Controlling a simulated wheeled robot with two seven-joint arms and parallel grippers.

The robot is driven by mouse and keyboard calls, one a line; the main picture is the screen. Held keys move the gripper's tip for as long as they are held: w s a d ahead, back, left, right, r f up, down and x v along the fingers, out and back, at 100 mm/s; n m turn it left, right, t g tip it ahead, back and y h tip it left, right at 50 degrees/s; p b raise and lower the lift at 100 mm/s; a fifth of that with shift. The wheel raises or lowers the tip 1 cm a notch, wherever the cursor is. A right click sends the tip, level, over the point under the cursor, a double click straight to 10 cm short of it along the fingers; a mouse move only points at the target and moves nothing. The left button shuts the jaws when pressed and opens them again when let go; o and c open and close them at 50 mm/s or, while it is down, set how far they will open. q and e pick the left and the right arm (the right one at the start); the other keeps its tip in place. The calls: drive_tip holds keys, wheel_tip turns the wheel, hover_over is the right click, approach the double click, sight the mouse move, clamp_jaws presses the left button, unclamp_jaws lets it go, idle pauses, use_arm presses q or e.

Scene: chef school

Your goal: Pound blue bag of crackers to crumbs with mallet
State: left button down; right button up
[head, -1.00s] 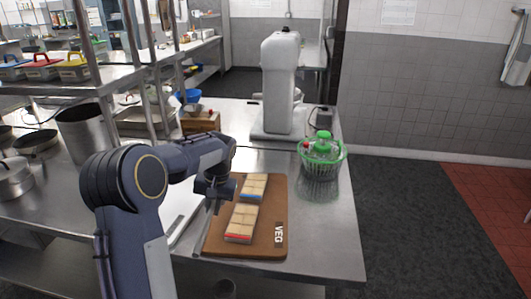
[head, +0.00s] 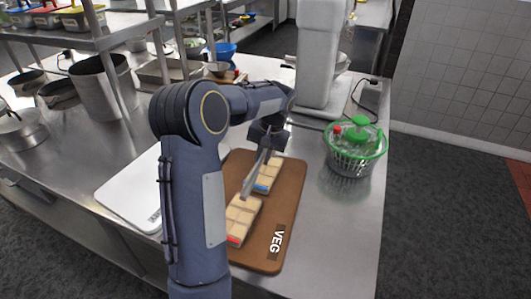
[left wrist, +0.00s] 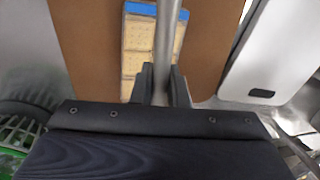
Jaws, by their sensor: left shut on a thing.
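My left gripper (head: 268,140) is shut on a thin grey metal handle, which I take to be the mallet (head: 252,178). The mallet slants down from the jaws over the board; its head is not clear. The blue bag of crackers (head: 267,176), clear with a blue end strip, lies on the brown cutting board (head: 287,210) just under and right of the mallet. In the left wrist view, the mallet shaft (left wrist: 168,45) crosses in front of the blue-striped bag (left wrist: 138,45), between the jaws (left wrist: 163,85). I cannot tell whether they touch. My right gripper is not in view.
A similar red-striped bag (head: 241,218) lies nearer on the board, marked VEG. A white board (head: 130,190) is at the left. A green-rimmed basket (head: 352,160) stands right of the brown board, a white mixer (head: 322,55) behind. The counter's right edge is close.

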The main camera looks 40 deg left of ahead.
sight(262, 173)
use_arm(q)
drive_tip(key=shift+w+f, duration=0.15)
drive_tip(key=shift+f, duration=0.1)
drive_tip(key=shift+r, duration=0.1)
wheel_tip(262, 173, down, 4)
drive_tip(key=shift+r+b, duration=0.1)
drive_tip(key=shift+b, duration=1.1)
wheel_tip(262, 173, up, 7)
drive_tip(key=p, duration=0.5)
drive_tip(key=shift+f, duration=0.3)
